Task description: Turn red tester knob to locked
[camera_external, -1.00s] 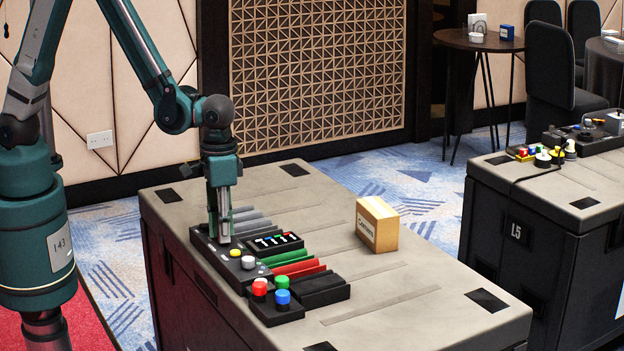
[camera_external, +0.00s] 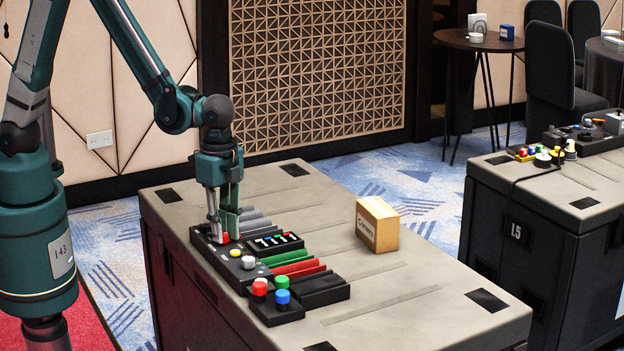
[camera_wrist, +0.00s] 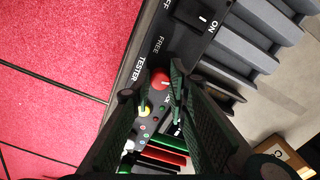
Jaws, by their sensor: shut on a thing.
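The red tester knob (camera_wrist: 160,79) sits on the black panel (camera_wrist: 187,33) beside the printed words TESTER and FREE in the wrist view. A light mark shows on its top. Lettering on its other side is partly hidden by a finger. My gripper (camera_wrist: 158,74) points down with one finger on each side of the knob and is shut on it. In the external view my gripper (camera_external: 226,237) is at the panel's far-left end, with a bit of the red knob (camera_external: 225,238) showing between the fingertips.
On the same panel are a yellow button (camera_external: 236,252) and a white knob (camera_external: 248,262). A slider box (camera_external: 275,243), coloured bars (camera_external: 290,267) and red, green and blue buttons (camera_external: 282,297) stand close by. A carton (camera_external: 377,225) stands on the open tabletop to the right.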

